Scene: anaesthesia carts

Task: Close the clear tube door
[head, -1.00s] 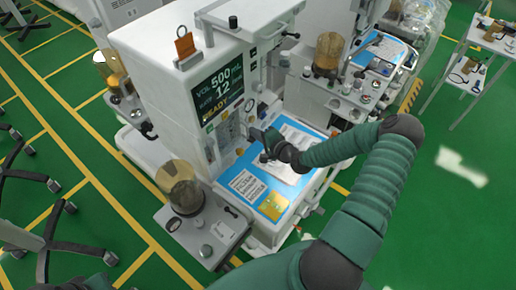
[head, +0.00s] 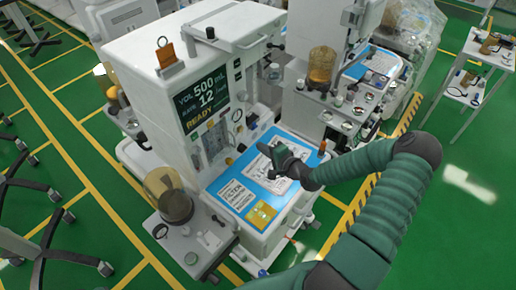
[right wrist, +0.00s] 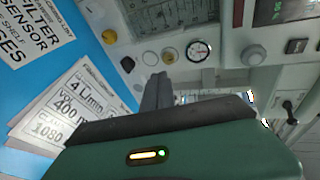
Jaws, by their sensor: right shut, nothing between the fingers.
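The white anaesthesia cart (head: 165,75) has a tube panel (head: 210,142) below its display. Faint vertical tube shapes show there, but I cannot make out the clear door's edges or how far open it is. The right wrist view shows a light panel with thin lines (right wrist: 170,12) near the top, above a round gauge (right wrist: 199,51). My right gripper (head: 270,152) is shut and empty, over the blue work surface to the right of the panel and apart from it. Its dark fingers (right wrist: 157,92) point towards the panel side in the wrist view. My left gripper is out of view.
Printed sheets and a yellow card (head: 261,214) lie on the blue work surface (head: 228,212). An amber canister (head: 168,194) stands at the cart's front left. A second cart (head: 310,105) stands behind.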

